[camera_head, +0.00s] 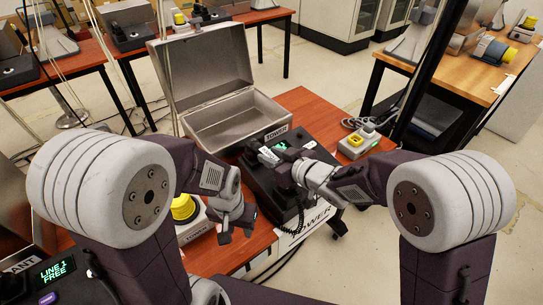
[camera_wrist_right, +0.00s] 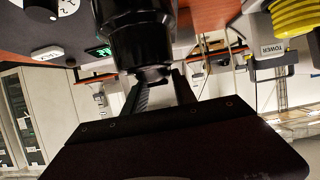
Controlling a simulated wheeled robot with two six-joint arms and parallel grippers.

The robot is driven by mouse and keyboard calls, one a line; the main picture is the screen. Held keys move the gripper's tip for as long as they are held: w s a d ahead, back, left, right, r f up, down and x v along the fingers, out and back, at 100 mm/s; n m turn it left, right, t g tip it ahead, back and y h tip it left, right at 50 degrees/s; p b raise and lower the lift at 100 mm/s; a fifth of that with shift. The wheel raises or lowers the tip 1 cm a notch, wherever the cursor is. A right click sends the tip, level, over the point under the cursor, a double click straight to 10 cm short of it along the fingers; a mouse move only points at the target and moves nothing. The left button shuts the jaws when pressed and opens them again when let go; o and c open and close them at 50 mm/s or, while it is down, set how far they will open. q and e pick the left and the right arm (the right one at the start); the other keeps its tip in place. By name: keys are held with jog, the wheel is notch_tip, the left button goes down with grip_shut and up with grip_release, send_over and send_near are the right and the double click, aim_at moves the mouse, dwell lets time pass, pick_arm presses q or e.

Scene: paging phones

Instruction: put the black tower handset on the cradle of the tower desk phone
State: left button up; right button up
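The black tower desk phone (camera_head: 262,184) lies on the red-brown table, with a lit green display. In the right wrist view its display (camera_wrist_right: 99,51) shows at the upper left. The black handset (camera_wrist_right: 140,35) is large and close in the right wrist view, between the fingers of my right gripper (camera_wrist_right: 158,88). My right gripper (camera_head: 292,160) appears shut on it, above the phone's far part in the head view. Fingers and wrist partly hide the handset and cradle, so contact there is unclear. My left gripper (camera_head: 236,222) is open and empty, left of the phone's near end.
An open metal case (camera_head: 205,68) stands behind the phone. A yellow-topped white unit (camera_head: 184,212) is at left, and another yellow-buttoned box (camera_head: 356,143) at right. A coiled black cord (camera_head: 299,218) hangs near the table's front edge. A second phone (camera_head: 52,275) shows "LINE 1 FREE".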

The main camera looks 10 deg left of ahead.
jog(key=o, duration=0.4)
pick_arm(q)
jog(key=shift+r, duration=0.15)
pick_arm(e)
jog(key=shift+r, duration=0.15)
pick_arm(q)
notch_tip(320, 180, up, 2)
jog(key=shift+r+p, duration=0.1)
jog(key=shift+p, duration=1.15)
pick_arm(e)
jog(key=v, duration=1.2)
